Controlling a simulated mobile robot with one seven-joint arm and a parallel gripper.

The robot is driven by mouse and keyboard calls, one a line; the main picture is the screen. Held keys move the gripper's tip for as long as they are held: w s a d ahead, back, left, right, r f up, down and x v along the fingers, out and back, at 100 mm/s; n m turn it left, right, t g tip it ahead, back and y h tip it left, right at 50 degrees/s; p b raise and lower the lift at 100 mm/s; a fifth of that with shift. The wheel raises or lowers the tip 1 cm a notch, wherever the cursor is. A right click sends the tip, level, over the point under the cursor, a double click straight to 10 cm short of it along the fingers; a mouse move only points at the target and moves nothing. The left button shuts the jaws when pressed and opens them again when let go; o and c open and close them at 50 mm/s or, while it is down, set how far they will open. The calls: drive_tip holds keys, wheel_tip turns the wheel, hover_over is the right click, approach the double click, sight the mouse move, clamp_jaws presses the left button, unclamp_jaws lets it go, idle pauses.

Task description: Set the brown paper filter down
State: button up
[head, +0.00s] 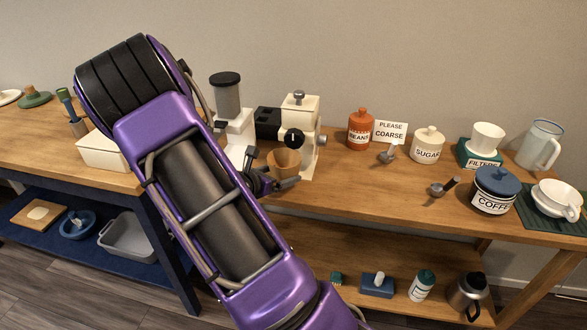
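The brown paper filter (285,161) is a small, roughly upright cone with its wide mouth up. It shows just right of my purple arm, in front of the cream machine on the wooden counter. My gripper (275,183) is dark and small in view, with its fingers at the filter's lower part. It appears shut on the filter, though my arm hides part of the gripper. The filter's narrow bottom is hidden behind the fingers, and I cannot tell its exact height over the counter.
A cream machine (299,130) and a grinder with a grey hopper (227,100) stand close behind. To the right are an orange beans jar (360,131), a sugar jar (428,148), white filters on a green box (479,158) and a coffee jar (494,192). The front middle counter (360,193) is clear.

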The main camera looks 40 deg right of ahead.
sight(292, 163)
drive_tip(key=d, duration=0.1)
drive_tip(key=w+d, duration=0.1)
drive_tip(key=d, duration=0.2)
drive_tip(key=w+d, duration=0.1)
drive_tip(key=d, duration=0.1)
drive_tip(key=shift+a+f+b, duration=0.1)
drive_tip(key=shift+f+b, duration=0.25)
drive_tip(key=shift+f, duration=0.3)
drive_tip(key=shift+f, duration=0.15)
drive_tip(key=shift+f, duration=0.2)
drive_tip(key=o, duration=0.9)
drive_tip(key=shift+r, duration=0.1)
drive_tip(key=shift+o, duration=0.2)
drive_tip(key=shift+r, duration=0.1)
